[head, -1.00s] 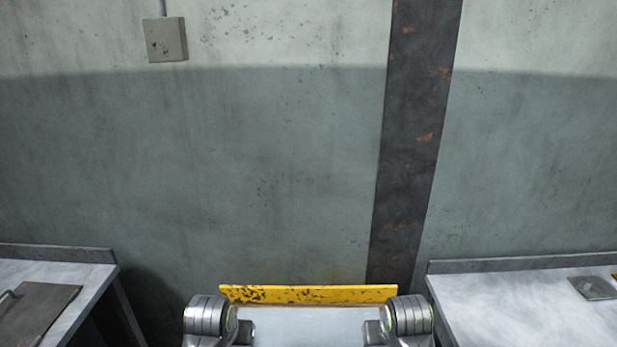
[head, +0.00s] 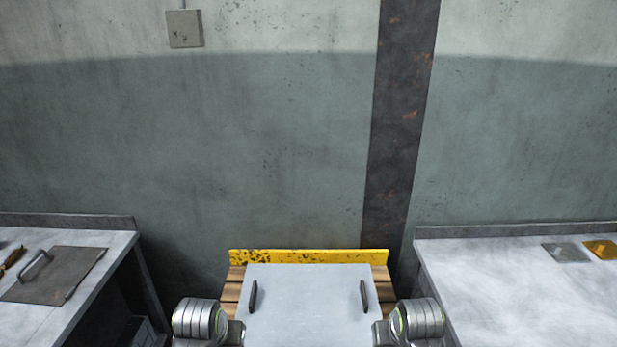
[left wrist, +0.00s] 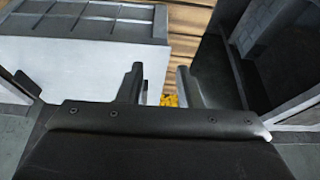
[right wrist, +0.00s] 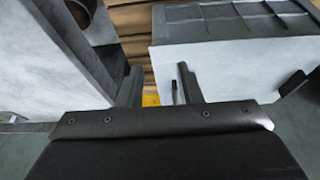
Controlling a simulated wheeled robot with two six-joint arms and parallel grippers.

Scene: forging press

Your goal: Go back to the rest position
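My left gripper (left wrist: 158,85) shows in the left wrist view with its two black fingers apart and nothing between them. My right gripper (right wrist: 160,88) shows in the right wrist view, also with fingers apart and empty. Both grippers lie below the edge of the head view, where only my arm joints show at the bottom, one on each side. Between them a pale grey box (head: 308,300) with two black handles stands on a wooden pallet. Its side also shows in the left wrist view (left wrist: 75,65) and the right wrist view (right wrist: 235,65), apart from the fingers.
The pallet has a yellow back board (head: 308,257). A left table (head: 35,315) holds a dark plate with a handle (head: 55,275). A right table (head: 510,300) holds a grey plate (head: 566,252) and a yellow piece (head: 602,249). A wall with a rusty column stands behind.

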